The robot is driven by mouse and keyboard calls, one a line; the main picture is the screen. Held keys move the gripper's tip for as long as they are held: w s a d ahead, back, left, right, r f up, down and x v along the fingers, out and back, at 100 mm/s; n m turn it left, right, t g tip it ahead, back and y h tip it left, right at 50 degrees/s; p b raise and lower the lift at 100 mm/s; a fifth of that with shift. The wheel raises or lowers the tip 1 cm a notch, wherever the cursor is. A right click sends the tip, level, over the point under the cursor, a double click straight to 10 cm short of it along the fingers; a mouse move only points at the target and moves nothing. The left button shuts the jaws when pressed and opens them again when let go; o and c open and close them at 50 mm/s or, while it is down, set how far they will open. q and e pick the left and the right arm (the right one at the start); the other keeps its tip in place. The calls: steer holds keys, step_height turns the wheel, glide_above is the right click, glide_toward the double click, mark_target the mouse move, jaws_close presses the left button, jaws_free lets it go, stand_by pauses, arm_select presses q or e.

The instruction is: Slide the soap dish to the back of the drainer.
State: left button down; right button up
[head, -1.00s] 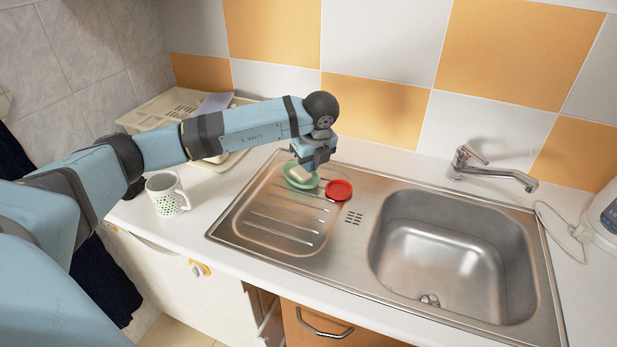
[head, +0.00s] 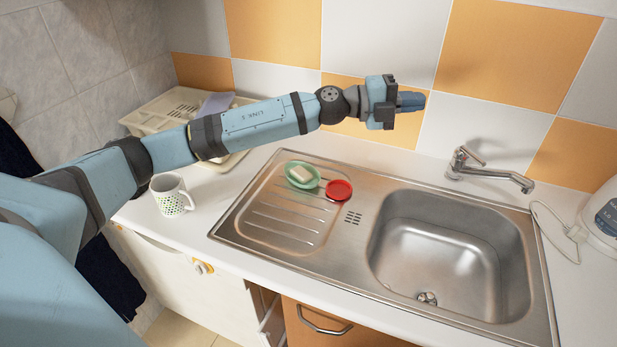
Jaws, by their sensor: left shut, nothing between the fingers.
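The green soap dish (head: 312,184) holds a pale bar of soap (head: 300,175). It sits at the back of the ribbed metal drainer (head: 270,222), left of the sink bowl. A round red dish (head: 339,190) is right beside it on its right. My left gripper (head: 412,101) is shut and empty. It is raised above the counter in front of the tiled wall, to the right of the soap dish and clear of it, with its fingers pointing right. My right gripper is not in view.
A white patterned mug (head: 170,196) stands on the counter left of the drainer. A cream dish rack (head: 165,112) is behind my left arm. The tap (head: 490,170) stands behind the sink bowl (head: 450,250), which is empty. A white appliance (head: 605,220) is at the far right.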

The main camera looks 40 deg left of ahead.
mark_target(316, 179)
arm_select(q)
steer(key=w+a+r+n+t+y, duration=0.2)
steer(key=w+a+n+t+y, duration=0.2)
steer(key=a+n+t+y, duration=0.15)
steer(key=w+a+f+n+g+y+p, duration=0.1)
steer(key=w+a+f+n+y+p, duration=0.1)
steer(key=a+f+n+y, duration=0.65)
steer(key=s+f+m+g+y+p, duration=0.1)
steer(key=s+f+m+g+y, duration=0.3)
steer(key=s+f+m+g, duration=0.65)
steer(key=s+a+f+n+g, duration=0.1)
steer(key=f, duration=0.2)
steer(key=s+a+f+g, duration=0.1)
steer(key=f, duration=0.2)
steer(key=s+a+f+n+g, duration=0.1)
steer(key=f+g, duration=0.1)
steer(key=f, duration=0.2)
steer(key=shift+s+f+n, duration=0.1)
steer(key=shift+s+n, duration=0.15)
steer(key=shift+n, duration=0.1)
steer(key=shift+w+a+r, duration=0.15)
steer(key=shift+w+a, duration=0.15)
steer(key=shift+a, duration=0.35)
steer(key=shift+w+a+r, duration=0.1)
steer(key=shift+w+a, duration=0.2)
steer(key=shift+a, duration=0.3)
steer(key=shift+w+a, duration=0.15)
steer(key=shift+a, duration=0.4)
